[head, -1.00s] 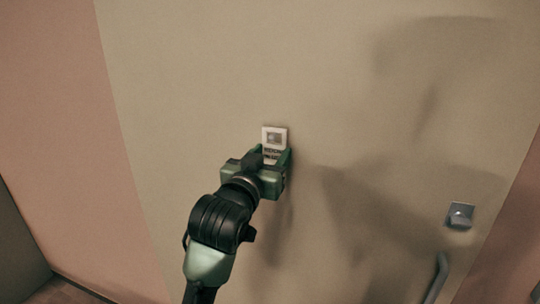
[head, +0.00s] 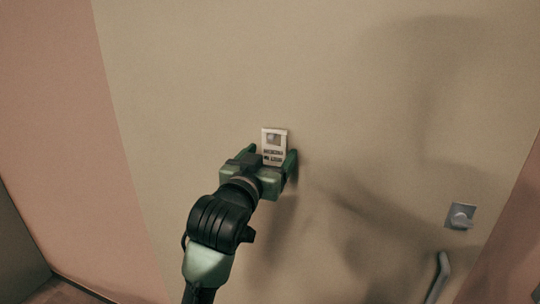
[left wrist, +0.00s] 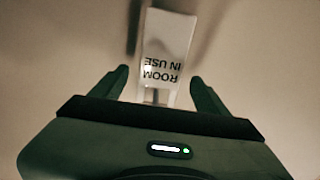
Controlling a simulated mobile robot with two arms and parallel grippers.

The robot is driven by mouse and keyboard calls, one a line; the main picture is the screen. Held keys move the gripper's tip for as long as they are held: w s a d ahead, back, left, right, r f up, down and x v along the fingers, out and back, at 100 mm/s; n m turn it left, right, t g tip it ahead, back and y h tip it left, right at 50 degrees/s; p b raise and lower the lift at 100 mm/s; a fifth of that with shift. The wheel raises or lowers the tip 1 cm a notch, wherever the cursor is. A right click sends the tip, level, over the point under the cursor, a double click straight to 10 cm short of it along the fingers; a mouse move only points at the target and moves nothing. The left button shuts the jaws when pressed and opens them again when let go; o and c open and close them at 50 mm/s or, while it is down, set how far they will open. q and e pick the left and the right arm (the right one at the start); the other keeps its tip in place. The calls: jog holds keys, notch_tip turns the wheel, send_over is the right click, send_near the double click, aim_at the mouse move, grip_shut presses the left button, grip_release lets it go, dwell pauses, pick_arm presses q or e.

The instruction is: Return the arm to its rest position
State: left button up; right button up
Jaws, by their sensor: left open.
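My left gripper (head: 268,165) reaches up to the beige wall or door panel and is open, with one finger on each side of a small white sign (head: 274,138). In the left wrist view the sign (left wrist: 167,50) reads "ROOM IN USE", upside down, and lies beyond the open fingers of the left gripper (left wrist: 164,88). The sign's lower end is partly hidden by the gripper in the head view. My right gripper is not in view.
A beige door-like panel (head: 190,60) fills most of the view. A metal lock plate (head: 460,216) and a grey handle (head: 438,275) are at the lower right. Pink wall (head: 50,130) lies to the left. The space left of the arm is clear.

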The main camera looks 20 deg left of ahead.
pick_arm(q)
jog(key=s+b, duration=0.3)
jog(key=s, duration=0.5)
jog(key=s+a+f+g, duration=0.1)
jog(key=s+f+g, duration=0.25)
jog(key=f, duration=0.85)
jog(key=s+a+f+g, duration=0.1)
jog(key=s+f+g, duration=0.25)
jog(key=f, duration=0.95)
jog(key=s+a+f+m+g, duration=0.15)
jog(key=s+f+g, duration=0.65)
jog(key=s+f, duration=1.15)
notch_tip(320, 180, down, 26)
jog(key=s+b, duration=0.1)
jog(key=b, duration=0.3)
jog(key=s+a+f+g+b, duration=0.1)
jog(key=s+f, duration=0.8)
jog(key=f, duration=0.2)
jog(key=s+a+f+g+b, duration=0.1)
jog(key=s+f+b, duration=0.1)
jog(key=s+f, duration=0.7)
notch_tip(320, 180, down, 3)
jog(key=shift+s+a+r+y, duration=0.1)
jog(key=shift+s+a+y, duration=0.1)
jog(key=shift+a+y, duration=0.1)
jog(key=shift+m, duration=0.25)
